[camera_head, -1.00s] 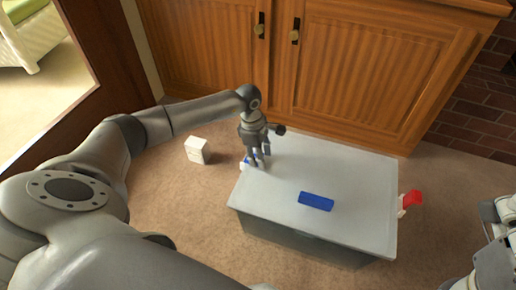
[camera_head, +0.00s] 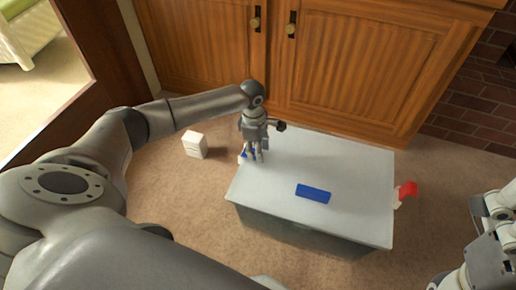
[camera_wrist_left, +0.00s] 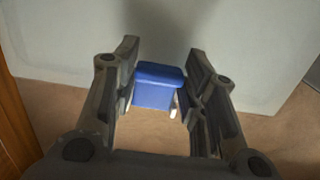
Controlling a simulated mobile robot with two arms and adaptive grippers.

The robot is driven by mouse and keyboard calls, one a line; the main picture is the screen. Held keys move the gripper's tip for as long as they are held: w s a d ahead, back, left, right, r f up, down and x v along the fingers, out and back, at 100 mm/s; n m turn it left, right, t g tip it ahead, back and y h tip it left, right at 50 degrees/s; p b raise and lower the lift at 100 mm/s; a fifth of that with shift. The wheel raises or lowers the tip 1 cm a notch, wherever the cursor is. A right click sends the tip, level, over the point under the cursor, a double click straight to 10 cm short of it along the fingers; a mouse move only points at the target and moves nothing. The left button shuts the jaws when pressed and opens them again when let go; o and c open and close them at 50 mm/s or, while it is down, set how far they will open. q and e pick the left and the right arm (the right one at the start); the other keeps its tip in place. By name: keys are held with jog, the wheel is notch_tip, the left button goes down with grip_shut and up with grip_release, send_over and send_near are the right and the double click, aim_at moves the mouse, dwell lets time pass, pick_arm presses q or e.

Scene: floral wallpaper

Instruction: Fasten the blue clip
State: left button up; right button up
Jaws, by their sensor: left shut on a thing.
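A grey box with a pale lid (camera_head: 350,165) stands on the carpet. The blue clip (camera_head: 243,153) is at its left side, partly hidden by my left gripper (camera_head: 255,158). In the left wrist view the blue clip (camera_wrist_left: 155,88) sits between the fingers of my left gripper (camera_wrist_left: 157,85), at the lid's edge, with small white parts below it. The left gripper is shut on it. On the box's right side a red clip (camera_head: 409,188) sticks outward on a white part. My right gripper (camera_head: 490,204) is partly cut off at the right edge; its jaws are unclear.
A blue bar (camera_head: 313,193) lies on the lid. A small white block (camera_head: 195,145) stands on the carpet left of the box. Wooden cabinet doors (camera_head: 350,70) rise close behind it.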

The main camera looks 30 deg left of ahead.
pick_arm(q)
jog(key=shift+s+d+f, duration=0.1)
jog(key=shift+f, duration=0.1)
jog(key=o, duration=1)
jog(key=shift+f, duration=0.1)
jog(key=shift+r, duration=0.2)
jog(key=shift+r, duration=0.4)
jog(key=r, duration=0.7)
jog(key=a+r, duration=0.1)
jog(key=r, duration=0.3)
